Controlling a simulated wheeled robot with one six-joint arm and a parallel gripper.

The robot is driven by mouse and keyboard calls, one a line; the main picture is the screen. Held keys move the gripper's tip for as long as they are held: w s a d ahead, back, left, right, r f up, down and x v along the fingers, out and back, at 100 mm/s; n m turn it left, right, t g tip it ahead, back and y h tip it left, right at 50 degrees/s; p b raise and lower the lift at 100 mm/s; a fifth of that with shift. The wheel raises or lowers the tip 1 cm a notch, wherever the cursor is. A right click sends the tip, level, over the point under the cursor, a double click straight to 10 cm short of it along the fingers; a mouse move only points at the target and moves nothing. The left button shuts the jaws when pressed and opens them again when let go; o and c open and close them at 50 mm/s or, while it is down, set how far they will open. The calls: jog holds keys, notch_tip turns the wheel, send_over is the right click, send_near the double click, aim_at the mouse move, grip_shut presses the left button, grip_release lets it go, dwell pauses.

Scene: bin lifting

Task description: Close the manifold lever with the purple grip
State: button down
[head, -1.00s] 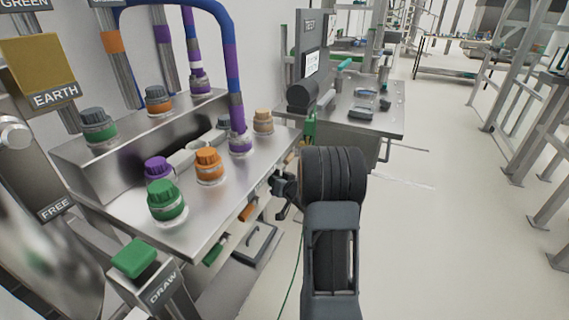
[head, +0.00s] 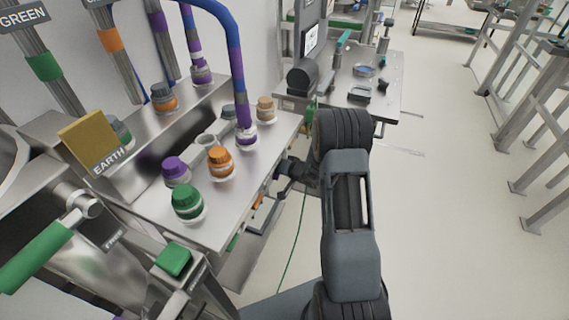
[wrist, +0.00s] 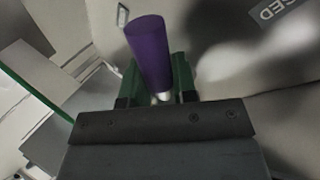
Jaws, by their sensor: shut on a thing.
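The purple grip (wrist: 149,48) is a smooth cylinder with a pale metal end at its lower tip. In the wrist view my gripper (wrist: 156,78) is shut on it, with a green finger on each side. In the head view my gripper (head: 284,172) is beside the front edge of the metal bench. The purple grip cannot be made out there, and the lever's shaft is mostly hidden. A label (wrist: 276,9) ending in "SED" lies at the upper right of the wrist view, beyond the grip.
The steel bench (head: 225,215) carries green, orange and purple capped fittings. A green-handled lever (head: 38,255) and a green block (head: 174,260) are at the lower left. A further worktable (head: 385,88) stands behind.

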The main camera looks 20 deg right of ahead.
jog(key=c, duration=0.9)
grip_release()
jog(key=p+v, duration=0.1)
jog(key=v, duration=1.3)
jog(key=shift+p, duration=0.3)
jog(key=shift+c, duration=0.2)
